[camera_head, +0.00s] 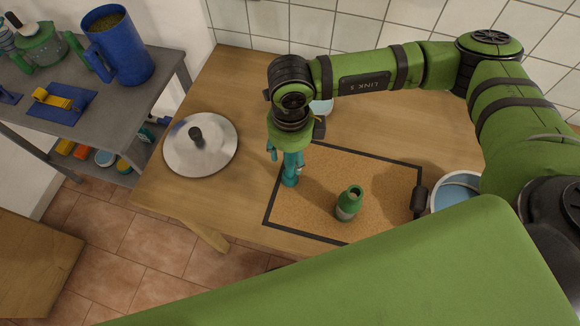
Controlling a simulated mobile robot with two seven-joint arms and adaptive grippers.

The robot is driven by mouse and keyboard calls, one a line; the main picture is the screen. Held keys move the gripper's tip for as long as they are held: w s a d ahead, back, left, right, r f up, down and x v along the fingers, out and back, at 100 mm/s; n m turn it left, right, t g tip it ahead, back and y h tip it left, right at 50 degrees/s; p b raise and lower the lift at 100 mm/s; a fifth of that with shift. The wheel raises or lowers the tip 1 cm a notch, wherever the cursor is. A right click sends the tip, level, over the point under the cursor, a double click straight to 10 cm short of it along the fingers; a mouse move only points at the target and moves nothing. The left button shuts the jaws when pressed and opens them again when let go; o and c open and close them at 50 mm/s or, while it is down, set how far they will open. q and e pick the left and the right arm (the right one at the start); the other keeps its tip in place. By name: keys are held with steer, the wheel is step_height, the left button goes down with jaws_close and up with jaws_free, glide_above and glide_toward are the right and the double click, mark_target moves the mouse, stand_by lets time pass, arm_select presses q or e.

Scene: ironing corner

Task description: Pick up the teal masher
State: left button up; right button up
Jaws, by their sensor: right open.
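My right gripper (283,158) points down over the left part of a cork mat (385,190) on the wooden table. It is open. A teal piece that looks like the masher (290,179) shows directly below and between the fingers, at the mat's left side. Its upper part is hidden by the gripper, and I cannot tell whether the fingers touch it. My left gripper is not in view.
A metal lid (201,158) lies to the left. A pot (440,200) stands at the right, and a bowl (322,107) is partly hidden behind my arm. A grey shelf (150,88) holds a blue jug (125,55).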

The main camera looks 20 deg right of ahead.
jaws_close()
step_height(320, 180, up, 9)
steer(key=b, duration=0.3)
steer(key=shift+r+b, duration=0.2)
steer(key=shift+b, duration=0.1)
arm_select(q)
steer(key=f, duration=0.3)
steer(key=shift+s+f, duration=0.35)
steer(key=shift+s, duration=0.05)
arm_select(e)
steer(key=shift+r, duration=0.35)
